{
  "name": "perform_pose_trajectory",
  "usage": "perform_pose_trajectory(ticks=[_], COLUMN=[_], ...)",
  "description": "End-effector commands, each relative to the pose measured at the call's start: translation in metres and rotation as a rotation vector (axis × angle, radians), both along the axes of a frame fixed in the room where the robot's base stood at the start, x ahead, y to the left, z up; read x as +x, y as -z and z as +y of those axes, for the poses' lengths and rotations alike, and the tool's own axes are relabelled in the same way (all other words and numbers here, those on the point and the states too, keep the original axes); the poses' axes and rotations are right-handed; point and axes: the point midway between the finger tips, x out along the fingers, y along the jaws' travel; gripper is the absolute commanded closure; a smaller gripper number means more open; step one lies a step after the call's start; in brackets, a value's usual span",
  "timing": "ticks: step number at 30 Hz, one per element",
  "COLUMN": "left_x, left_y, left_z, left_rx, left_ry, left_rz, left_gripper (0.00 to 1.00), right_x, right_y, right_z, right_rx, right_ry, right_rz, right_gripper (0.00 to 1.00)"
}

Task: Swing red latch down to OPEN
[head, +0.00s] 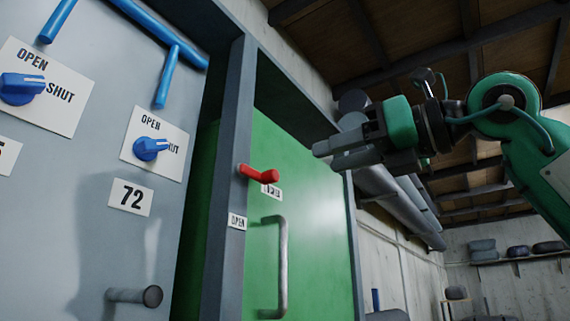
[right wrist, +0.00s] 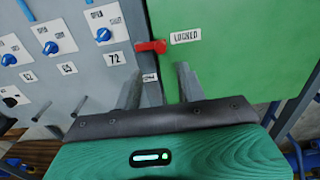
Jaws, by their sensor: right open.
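The red latch (head: 260,174) sits on the grey post at the edge of the green door (head: 310,200). In the right wrist view the latch (right wrist: 150,46) lies beside the LOCKED label (right wrist: 186,36). An OPEN label (head: 237,221) is on the post below the latch. My right gripper (head: 325,155) is open and empty, up and to the right of the latch in the head view, apart from it. In the right wrist view its fingertips (right wrist: 160,82) show below the latch. My left gripper is not in view.
A grey vertical door handle (head: 281,268) is below the latch. The grey panel on the left carries blue knobs (head: 151,148), a 72 plate (head: 130,197) and a protruding grey peg (head: 135,296). Pipes (head: 400,205) run along the wall behind my right arm.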

Motion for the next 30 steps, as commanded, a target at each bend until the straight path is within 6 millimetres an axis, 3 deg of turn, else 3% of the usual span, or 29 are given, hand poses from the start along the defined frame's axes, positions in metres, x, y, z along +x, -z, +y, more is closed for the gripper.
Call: perform_pose_trajectory(ticks=[6,12,26,30], left_x=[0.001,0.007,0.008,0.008], left_y=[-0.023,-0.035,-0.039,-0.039], left_z=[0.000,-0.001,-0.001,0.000], left_rx=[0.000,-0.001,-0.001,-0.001], left_ry=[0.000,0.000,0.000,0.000], left_rz=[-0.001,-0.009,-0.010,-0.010], left_gripper=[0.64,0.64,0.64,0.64], right_x=[0.029,0.048,0.056,0.056], right_y=[-0.004,-0.002,0.000,0.000], right_z=[0.040,0.065,0.076,0.076], right_rx=[-0.001,0.000,0.001,0.001], right_ry=[-0.003,-0.002,-0.001,-0.001], right_rz=[0.003,0.003,0.002,0.002], right_gripper=[0.59,0.59,0.59,0.82])
